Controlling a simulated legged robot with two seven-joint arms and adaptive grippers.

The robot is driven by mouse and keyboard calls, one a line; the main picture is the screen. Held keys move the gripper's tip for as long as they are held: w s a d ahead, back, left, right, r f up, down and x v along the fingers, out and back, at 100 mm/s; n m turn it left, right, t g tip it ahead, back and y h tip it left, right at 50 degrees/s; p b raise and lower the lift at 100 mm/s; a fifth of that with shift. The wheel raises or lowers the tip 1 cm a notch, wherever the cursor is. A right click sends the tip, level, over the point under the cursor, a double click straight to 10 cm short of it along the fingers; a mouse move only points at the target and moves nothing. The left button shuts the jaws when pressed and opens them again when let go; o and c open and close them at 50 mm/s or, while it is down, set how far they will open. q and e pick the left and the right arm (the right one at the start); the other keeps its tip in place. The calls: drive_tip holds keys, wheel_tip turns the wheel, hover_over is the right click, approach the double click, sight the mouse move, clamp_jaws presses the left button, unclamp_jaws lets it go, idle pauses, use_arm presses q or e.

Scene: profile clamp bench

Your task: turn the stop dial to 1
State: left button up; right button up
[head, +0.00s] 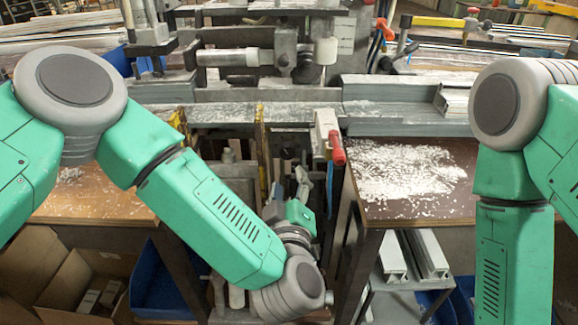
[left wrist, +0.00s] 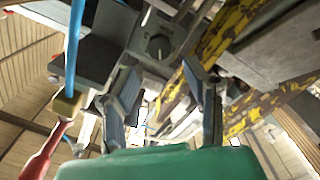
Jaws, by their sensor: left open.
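A round dark dial (left wrist: 158,46) on a grey plate shows in the left wrist view, beyond my fingertips; it looks like the stop dial. Its numbers and setting are too small to read. In the head view I cannot make the dial out. My left gripper (left wrist: 159,82) is open, its two fingers apart with nothing between them, and the dial shows just above the gap. It also shows in the head view (head: 301,182), pointing up in front of the bench's middle, below the profile. My right arm hangs at the right, and its gripper is out of view.
A red-handled clamp (head: 337,150) stands right of my left gripper. Yellow-edged uprights (head: 262,150) flank it on the left. White chips (head: 410,175) cover the right bench top. A grey profile (head: 240,115) runs across behind. In the left wrist view a red handle (left wrist: 45,152) is at the left.

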use_arm(q)
drive_tip(key=shift+s, duration=1.25)
